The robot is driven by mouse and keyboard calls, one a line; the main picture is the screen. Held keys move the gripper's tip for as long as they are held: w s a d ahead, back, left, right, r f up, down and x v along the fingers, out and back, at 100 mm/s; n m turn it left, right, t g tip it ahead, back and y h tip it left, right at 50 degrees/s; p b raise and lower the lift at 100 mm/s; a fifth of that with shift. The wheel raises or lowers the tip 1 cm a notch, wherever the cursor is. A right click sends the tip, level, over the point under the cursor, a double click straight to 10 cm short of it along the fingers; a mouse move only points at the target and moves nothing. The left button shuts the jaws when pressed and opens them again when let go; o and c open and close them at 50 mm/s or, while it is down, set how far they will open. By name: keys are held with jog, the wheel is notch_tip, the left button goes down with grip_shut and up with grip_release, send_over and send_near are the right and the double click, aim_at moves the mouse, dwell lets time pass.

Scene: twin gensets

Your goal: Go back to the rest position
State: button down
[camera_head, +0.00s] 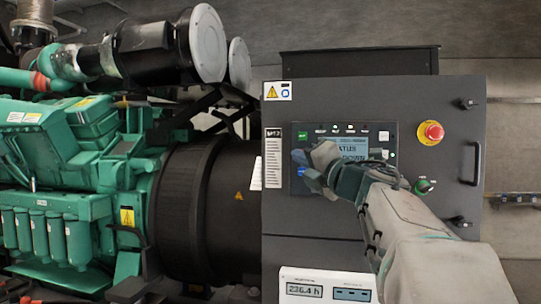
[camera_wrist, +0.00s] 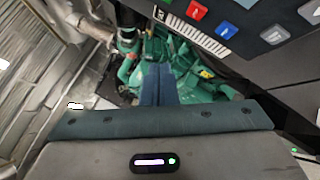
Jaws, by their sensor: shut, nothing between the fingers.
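My gripper (camera_head: 308,172) is in front of the control panel (camera_head: 378,141) of a dark grey cabinet, at the panel's left side. My arm reaches in from the lower right and hides part of the panel and its screen (camera_head: 352,149). In the wrist view my gripper (camera_wrist: 156,68) shows its two blue fingers together, with nothing between them. Red, blue and green buttons (camera_wrist: 226,31) show beyond and to the right of the fingers there. I cannot tell whether the fingers touch the panel.
A red emergency stop (camera_head: 433,132) on a yellow base and a green-marked knob (camera_head: 424,186) sit right of the panel. A handle (camera_head: 476,163) stands out at the cabinet's right edge. A green engine (camera_head: 70,190) fills the left. A white meter box (camera_head: 326,288) is below.

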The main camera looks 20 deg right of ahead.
dwell(0.3)
jog(key=s+a+f+m+g+h, duration=0.2)
jog(key=s+f+m+g+h, duration=0.15)
jog(key=f+m, duration=0.8)
jog(key=s+a+f+m+g+h, duration=0.15)
jog(key=f+m+g+h, duration=0.35)
jog(key=f+m, duration=0.65)
jog(key=s+a+f+m+g+y, duration=0.1)
jog(key=s+a+f+g+y, duration=0.1)
jog(key=s+a+f+g, duration=0.2)
jog(key=s+a+f+m+g+y, duration=0.2)
jog(key=s+a+f, duration=0.5)
jog(key=s+f, duration=0.6)
notch_tip(320, 180, down, 4)
jog(key=shift+s+a+r+g+y, duration=0.2)
jog(key=shift+s+a+g+y, duration=0.2)
jog(key=shift+g, duration=0.75)
jog(key=shift+w+d, duration=0.1)
jog(key=shift+w, duration=0.05)
dwell(2.2)
